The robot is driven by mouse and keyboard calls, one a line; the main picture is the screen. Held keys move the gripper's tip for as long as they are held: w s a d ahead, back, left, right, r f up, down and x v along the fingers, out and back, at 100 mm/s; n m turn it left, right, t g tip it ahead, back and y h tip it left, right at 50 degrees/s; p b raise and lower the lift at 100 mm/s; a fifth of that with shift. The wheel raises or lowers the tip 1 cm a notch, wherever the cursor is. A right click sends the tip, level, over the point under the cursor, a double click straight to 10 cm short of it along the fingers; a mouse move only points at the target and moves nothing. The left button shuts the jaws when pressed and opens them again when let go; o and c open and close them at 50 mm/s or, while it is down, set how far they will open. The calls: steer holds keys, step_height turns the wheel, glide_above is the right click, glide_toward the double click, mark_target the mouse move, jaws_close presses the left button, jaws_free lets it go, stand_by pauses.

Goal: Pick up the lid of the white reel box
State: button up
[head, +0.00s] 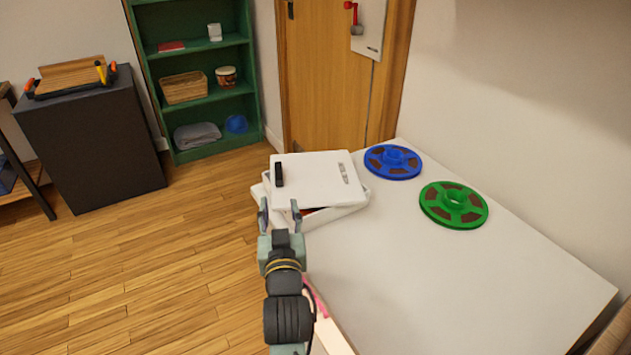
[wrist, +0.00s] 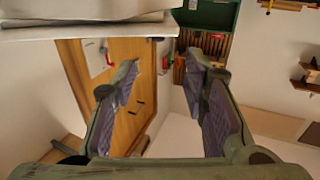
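The white reel box (head: 343,211) stands at the left far part of the white table. Its white lid (head: 318,182) lies on top, askew, with a gap at the front where something red shows inside. A black handle (head: 279,174) sits on the lid's left side, and small dark lettering is at its right. My gripper (head: 279,210) is at the near left edge of the box, fingers spread. In the wrist view my gripper (wrist: 160,75) is open with nothing between its fingers. White layered edges (wrist: 90,25) cross that view's top left; I cannot tell lid from box there.
A blue reel (head: 393,162) and a green reel (head: 453,205) lie on the table (head: 400,280) right of the box. The table's near middle is clear. A dark cabinet (head: 92,140) and green shelf (head: 200,100) stand behind, left, by a wooden door (head: 325,90).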

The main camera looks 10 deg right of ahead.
mark_target(279, 181)
steer(key=shift+w+a+f+b, duration=0.15)
steer(key=shift+w+b, duration=0.4)
steer(key=shift+b, duration=0.7)
steer(key=shift+w+d+f+b, duration=0.15)
steer(key=shift+w+b, duration=0.35)
steer(key=shift+b, duration=0.7)
steer(key=w, duration=0.1)
steer(key=w+p, duration=0.2)
steer(key=w, duration=0.1)
steer(key=shift+r, duration=0.35)
steer(key=shift+w+d+f+p, duration=0.1)
steer(key=shift+w+p, duration=0.15)
steer(key=shift+w, duration=0.7)
steer(key=shift+w+a+f+p, duration=0.1)
steer(key=shift+w+p, duration=0.15)
steer(key=shift+w, duration=0.75)
steer(key=shift+w+d+f+p, duration=0.1)
steer(key=shift+w+p, duration=0.15)
steer(key=shift+w, duration=0.7)
steer(key=shift+c, duration=0.4)
jaws_close()
